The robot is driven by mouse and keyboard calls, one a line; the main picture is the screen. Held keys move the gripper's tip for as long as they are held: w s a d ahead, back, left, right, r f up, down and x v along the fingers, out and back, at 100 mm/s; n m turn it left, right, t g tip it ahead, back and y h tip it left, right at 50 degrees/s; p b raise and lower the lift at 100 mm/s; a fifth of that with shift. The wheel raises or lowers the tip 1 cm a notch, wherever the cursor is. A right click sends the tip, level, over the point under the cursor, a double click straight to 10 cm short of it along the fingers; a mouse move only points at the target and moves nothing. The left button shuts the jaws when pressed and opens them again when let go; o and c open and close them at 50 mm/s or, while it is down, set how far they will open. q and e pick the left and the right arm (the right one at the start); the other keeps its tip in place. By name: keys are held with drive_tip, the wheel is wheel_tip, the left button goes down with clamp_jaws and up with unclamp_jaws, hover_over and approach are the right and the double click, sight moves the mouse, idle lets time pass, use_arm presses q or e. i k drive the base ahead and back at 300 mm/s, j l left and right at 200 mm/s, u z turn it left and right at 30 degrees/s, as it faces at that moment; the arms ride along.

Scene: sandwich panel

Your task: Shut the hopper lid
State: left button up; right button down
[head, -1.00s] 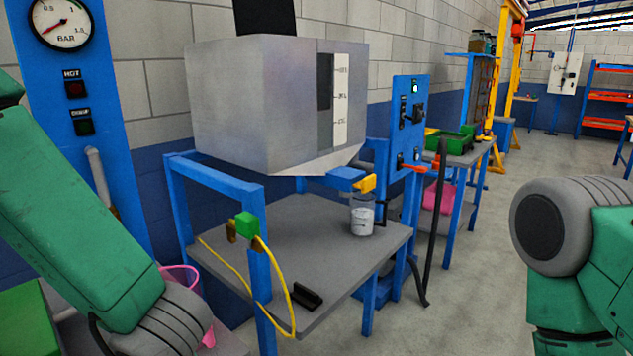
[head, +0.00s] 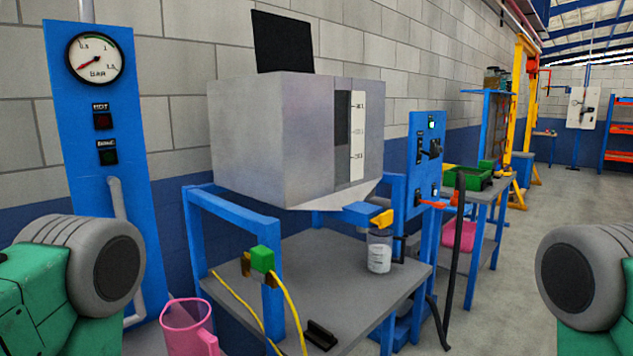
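The grey hopper (head: 275,140) stands on a blue frame in the middle of the head view, with a dark level window and a marked white scale on its front right. Its black lid (head: 283,42) stands raised, nearly upright, at the back of the hopper's top. The inside of the hopper is hidden from this height. Parts of my green and grey arms show at the lower left and right edges, both apart from the hopper. Neither of my grippers is in view.
A grey table (head: 345,268) under the hopper holds a white-labelled jar (head: 379,252) below a yellow-handled outlet. A pink jug (head: 188,328) stands at lower left. A blue gauge panel (head: 95,180) is left, a blue switch panel (head: 424,160) right. Floor at right is clear.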

sight(282, 42)
drive_tip(key=i+l+u, duration=0.1)
drive_tip(key=u, duration=1)
drive_tip(key=l+u, duration=0.2)
drive_tip(key=l, duration=0.2)
drive_tip(key=l+u, duration=0.25)
drive_tip(key=l, duration=0.2)
drive_tip(key=l+u, duration=0.2)
drive_tip(key=l, duration=0.2)
drive_tip(key=k+l+u, duration=0.2)
drive_tip(key=l, duration=0.2)
drive_tip(key=l+u, duration=0.2)
drive_tip(key=l, duration=0.2)
drive_tip(key=k+l+u, duration=0.25)
drive_tip(key=i+l, duration=0.05)
drive_tip(key=l, duration=0.1)
